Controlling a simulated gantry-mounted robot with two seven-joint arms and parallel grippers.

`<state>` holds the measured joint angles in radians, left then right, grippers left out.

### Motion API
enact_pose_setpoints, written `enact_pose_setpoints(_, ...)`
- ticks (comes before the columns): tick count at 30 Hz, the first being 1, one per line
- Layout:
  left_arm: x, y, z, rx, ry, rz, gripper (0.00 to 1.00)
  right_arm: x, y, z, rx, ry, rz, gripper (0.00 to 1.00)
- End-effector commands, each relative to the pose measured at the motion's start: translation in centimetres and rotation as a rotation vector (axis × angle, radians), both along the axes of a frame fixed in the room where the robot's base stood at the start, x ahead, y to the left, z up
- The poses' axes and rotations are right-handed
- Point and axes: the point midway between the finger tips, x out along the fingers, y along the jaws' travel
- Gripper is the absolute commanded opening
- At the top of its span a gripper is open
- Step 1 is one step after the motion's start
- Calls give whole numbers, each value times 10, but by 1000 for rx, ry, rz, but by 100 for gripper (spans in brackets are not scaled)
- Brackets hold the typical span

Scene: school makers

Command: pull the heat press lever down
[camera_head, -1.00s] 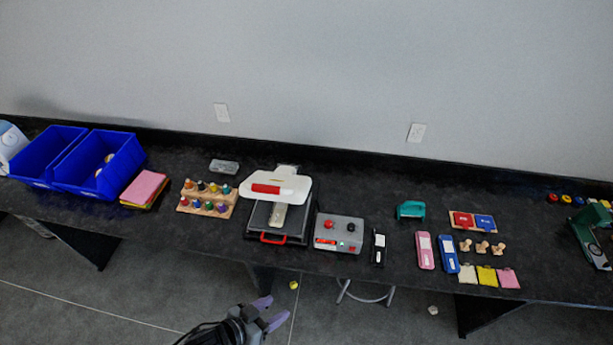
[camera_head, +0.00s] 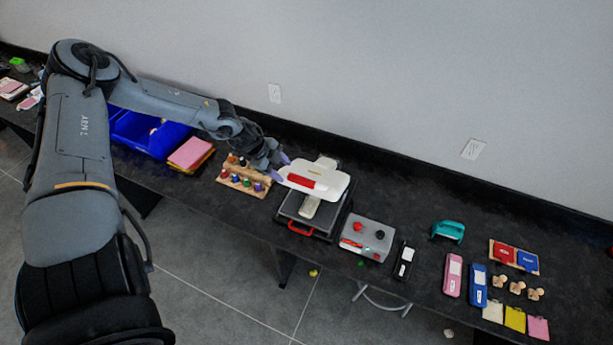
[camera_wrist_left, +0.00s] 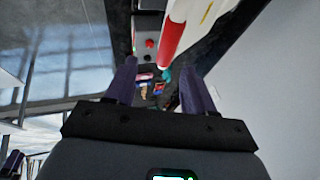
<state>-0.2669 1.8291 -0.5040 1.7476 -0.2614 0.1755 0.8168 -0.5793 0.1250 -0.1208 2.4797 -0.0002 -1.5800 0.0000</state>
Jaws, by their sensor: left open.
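The heat press (camera_head: 302,215) stands on the black bench, with a dark grey body and a red front handle (camera_head: 300,229). My left gripper (camera_head: 283,166) is at the lever's left end, purple fingers apart. Nothing is held. Contact between finger and lever cannot be told. My right gripper is not in view.
A wooden rack of colored bottles (camera_head: 241,178) stands beneath my left wrist, left of the press. A grey control box (camera_head: 366,237) sits close to its right. Blue bins (camera_head: 150,134) and pink sheets (camera_head: 190,152) are farther left. The wall is behind the bench.

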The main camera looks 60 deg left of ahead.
Motion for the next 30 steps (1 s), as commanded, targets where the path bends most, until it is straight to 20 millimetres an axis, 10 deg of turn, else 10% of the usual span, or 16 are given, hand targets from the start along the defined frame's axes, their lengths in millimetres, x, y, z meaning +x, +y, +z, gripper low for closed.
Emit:
enact_pose_setpoints(11, 16, 3, 5, 21, -21, -7, 54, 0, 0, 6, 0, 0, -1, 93)
enact_pose_setpoints(30, 47, -6, -55, 19, -22, -3, 54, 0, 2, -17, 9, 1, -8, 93)
